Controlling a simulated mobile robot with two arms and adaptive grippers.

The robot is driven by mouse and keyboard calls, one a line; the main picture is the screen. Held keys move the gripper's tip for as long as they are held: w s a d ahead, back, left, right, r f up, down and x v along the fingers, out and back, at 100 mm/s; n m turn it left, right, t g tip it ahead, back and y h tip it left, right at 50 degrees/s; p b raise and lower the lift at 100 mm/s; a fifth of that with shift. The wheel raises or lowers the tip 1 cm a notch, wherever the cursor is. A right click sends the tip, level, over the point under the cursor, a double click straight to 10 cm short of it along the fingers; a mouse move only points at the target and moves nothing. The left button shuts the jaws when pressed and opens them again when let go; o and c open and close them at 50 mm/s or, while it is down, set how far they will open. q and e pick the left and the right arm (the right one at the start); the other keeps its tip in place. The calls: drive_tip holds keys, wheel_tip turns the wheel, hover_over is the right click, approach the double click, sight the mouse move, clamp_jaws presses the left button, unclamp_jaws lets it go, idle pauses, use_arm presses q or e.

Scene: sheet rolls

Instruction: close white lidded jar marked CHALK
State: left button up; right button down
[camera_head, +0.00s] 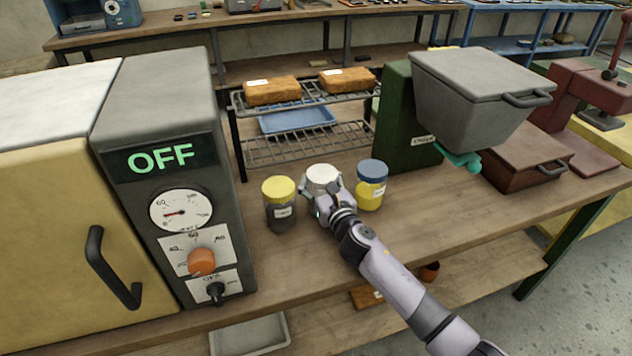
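The white-topped jar (322,172) stands on the workbench between two other jars. Its white round top shows, but its front and any label are hidden behind my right gripper. My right gripper (322,186) reaches in from the lower right, with its fingers at either side of the white top. I cannot tell whether the fingers touch the jar or grip it. Whether the lid sits fully down is also unclear. My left gripper is not in view.
A yellow-lidded jar (279,204) stands close on the left and a blue-lidded jar (371,184) close on the right. Behind is a wire rack (290,150) with two brown blocks. An oven-like cabinet (165,190) reading OFF stands left; a green machine with grey hopper (480,95) stands right.

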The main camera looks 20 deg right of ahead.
drive_tip(key=shift+r, duration=0.1)
drive_tip(key=shift+c, duration=2.4)
unclamp_jaws()
drive_tip(key=shift+f, duration=0.2)
drive_tip(key=shift+r, duration=0.3)
drive_tip(key=s, duration=0.7)
drive_tip(key=s+d, duration=0.1)
drive_tip(key=s, duration=0.2)
drive_tip(key=shift+s+d+f, duration=0.1)
drive_tip(key=shift+s+f, duration=0.1)
drive_tip(key=shift+s, duration=0.8)
